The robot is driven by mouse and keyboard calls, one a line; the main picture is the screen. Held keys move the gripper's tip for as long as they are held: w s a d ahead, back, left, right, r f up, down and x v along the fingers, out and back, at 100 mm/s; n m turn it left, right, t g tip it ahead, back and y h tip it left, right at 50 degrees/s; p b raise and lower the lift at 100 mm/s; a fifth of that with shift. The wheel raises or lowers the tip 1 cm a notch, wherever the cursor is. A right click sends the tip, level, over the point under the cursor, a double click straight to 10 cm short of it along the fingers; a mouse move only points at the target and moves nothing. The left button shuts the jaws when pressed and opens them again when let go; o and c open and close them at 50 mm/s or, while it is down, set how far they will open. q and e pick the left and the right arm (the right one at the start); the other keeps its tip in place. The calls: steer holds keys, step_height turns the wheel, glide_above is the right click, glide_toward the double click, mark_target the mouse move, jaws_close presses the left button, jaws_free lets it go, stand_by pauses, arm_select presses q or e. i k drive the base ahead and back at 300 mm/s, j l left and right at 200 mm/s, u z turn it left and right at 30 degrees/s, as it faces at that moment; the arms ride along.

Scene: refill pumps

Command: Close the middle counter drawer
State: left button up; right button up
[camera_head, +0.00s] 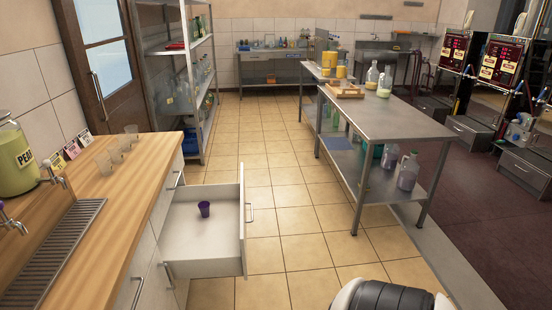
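The middle counter drawer (190,246) is pulled well out from the wooden-topped counter (122,190) at the left. Its front panel (243,222) faces right and carries a bar handle (250,213). A small purple cup (204,209) stands inside on the drawer's pale floor. Neither of my grippers is in view. A white and black rounded part, probably mine, shows at the bottom edge, right of centre, apart from the drawer.
A steel table (390,117) with bottles stands to the right. A shelf rack (190,75) stands beyond the counter. Tiled floor (285,200) between drawer and table is clear. Glasses, a drip grate (52,255) and a green dispenser (15,158) are on the counter.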

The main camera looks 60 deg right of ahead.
mark_target(194, 247)
steer(key=l+z, duration=0.85)
steer(key=i+l+z, duration=0.2)
steer(key=z, duration=0.2)
steer(key=i+l, duration=0.1)
steer(key=l, duration=0.15)
